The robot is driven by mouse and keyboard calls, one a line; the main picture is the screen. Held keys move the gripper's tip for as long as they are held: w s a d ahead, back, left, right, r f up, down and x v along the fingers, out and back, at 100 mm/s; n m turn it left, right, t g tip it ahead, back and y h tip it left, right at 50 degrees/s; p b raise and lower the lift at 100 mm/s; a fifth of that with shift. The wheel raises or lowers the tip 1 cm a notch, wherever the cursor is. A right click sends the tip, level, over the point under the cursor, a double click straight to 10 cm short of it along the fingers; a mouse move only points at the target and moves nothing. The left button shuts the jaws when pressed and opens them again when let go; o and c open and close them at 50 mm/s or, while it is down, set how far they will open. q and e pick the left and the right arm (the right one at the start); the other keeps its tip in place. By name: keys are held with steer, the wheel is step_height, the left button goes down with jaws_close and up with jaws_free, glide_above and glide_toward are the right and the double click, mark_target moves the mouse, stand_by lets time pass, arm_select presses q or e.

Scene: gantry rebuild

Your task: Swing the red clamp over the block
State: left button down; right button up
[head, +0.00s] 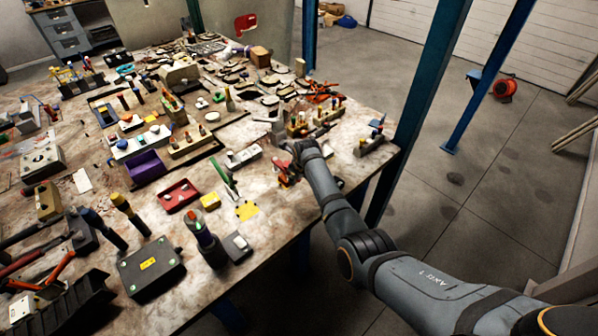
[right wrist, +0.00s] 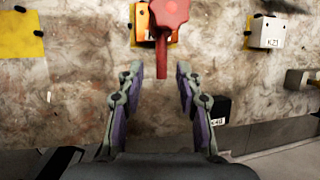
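In the head view, red parts of the clamp (head: 283,180) show beside the end of my right arm, which hides much of the area. My left gripper is out of view.
A pale block marked KZ1 (right wrist: 267,32) stands right of the clamp. A yellow patch (right wrist: 22,34) lies at the left. The worn table (head: 285,215) is crowded with tools and fixtures; its front edge lies close to my right arm.

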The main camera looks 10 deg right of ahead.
steer(key=v, duration=1.1)
steer(key=shift+a+r, duration=0.1)
